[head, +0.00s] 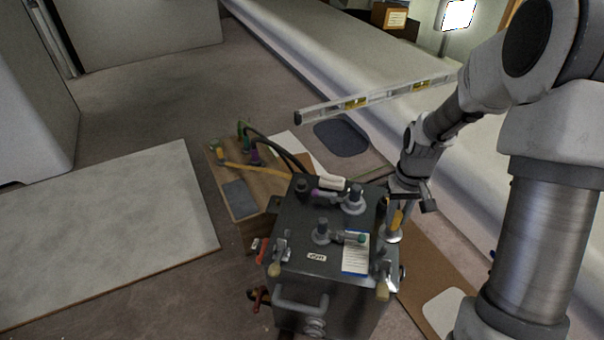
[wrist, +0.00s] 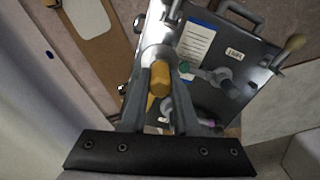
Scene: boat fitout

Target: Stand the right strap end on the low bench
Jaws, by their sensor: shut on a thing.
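My gripper (head: 396,222) is shut on a yellow, round-ended piece, which I take to be the right strap end (head: 397,217), at the right edge of a grey metal box. In the wrist view the yellow piece (wrist: 159,80) sits between my two fingers (wrist: 160,88), with a pale round collar behind it. I cannot tell whether it touches the box. The low wooden bench (head: 218,178) stands behind and left of the box. A yellow strap (head: 255,170) crosses it towards the box; its left end (head: 219,151) stands near the bench's far left corner.
The grey box (head: 300,225) carries upright fittings, a label and front knobs. Dark hoses (head: 275,145) arch from green and purple ends on the bench to the box. A grey pad (head: 240,199) lies on the bench. A spirit level (head: 370,100) is behind.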

